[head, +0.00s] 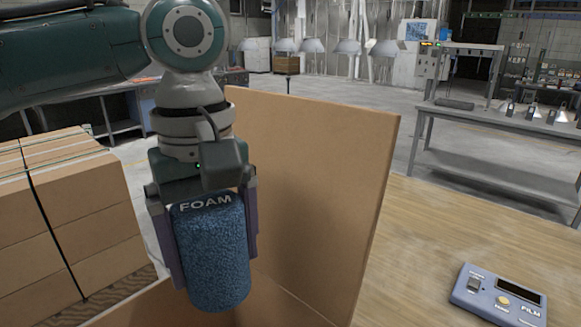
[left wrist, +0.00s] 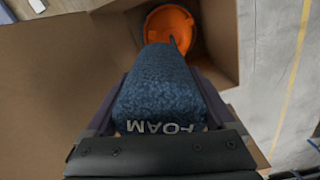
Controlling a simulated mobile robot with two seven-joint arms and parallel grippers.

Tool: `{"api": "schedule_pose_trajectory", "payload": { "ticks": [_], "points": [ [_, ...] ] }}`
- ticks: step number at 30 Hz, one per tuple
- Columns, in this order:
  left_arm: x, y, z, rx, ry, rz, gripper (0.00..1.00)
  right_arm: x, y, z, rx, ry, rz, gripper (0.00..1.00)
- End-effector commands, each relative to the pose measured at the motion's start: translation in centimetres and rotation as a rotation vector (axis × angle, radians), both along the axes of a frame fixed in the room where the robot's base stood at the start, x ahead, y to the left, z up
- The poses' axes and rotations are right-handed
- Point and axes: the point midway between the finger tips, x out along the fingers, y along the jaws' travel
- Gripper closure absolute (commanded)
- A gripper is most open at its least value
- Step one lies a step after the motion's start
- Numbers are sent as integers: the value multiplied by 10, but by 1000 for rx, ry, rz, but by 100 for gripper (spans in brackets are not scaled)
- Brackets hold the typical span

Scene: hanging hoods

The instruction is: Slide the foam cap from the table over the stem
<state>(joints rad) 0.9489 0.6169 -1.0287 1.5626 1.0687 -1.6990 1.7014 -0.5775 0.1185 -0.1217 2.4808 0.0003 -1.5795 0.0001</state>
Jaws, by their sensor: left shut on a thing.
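The foam cap (head: 212,262) is a blue speckled cylinder with "FOAM" printed in white near its top. My left gripper (head: 214,268) points down and is shut on its sides. The cap hangs over an open cardboard box (head: 318,180). In the left wrist view the cap (left wrist: 160,85) reaches toward an orange bowl-shaped hood (left wrist: 168,22) in the box's corner. A thin dark piece, perhaps the stem, shows at the hood's middle, just beyond the cap's far end. I cannot tell whether they touch. My right gripper is not in view.
The box's tall back wall stands behind the cap. A wooden table (head: 415,240) extends to the right, with a blue-grey device marked "FILM" (head: 500,294) on it. Strapped cartons (head: 65,215) stand at left. A grey workbench (head: 495,125) stands farther back.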

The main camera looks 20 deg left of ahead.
Motion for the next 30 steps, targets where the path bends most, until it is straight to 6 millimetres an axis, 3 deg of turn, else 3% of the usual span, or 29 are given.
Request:
{"api": "schedule_pose_trajectory", "payload": {
  "ticks": [1,3,12,20,30],
  "points": [
    [-4,5,-5,-1,10,89,33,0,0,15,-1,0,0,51],
    [-8,13,-20,1,9,206,33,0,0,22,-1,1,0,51],
    [-20,33,-54,0,-1,444,33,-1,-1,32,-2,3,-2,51],
    [-20,34,-70,0,-4,450,33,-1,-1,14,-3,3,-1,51],
    [-20,33,-104,0,-3,447,33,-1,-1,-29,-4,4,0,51]
  ]
}}
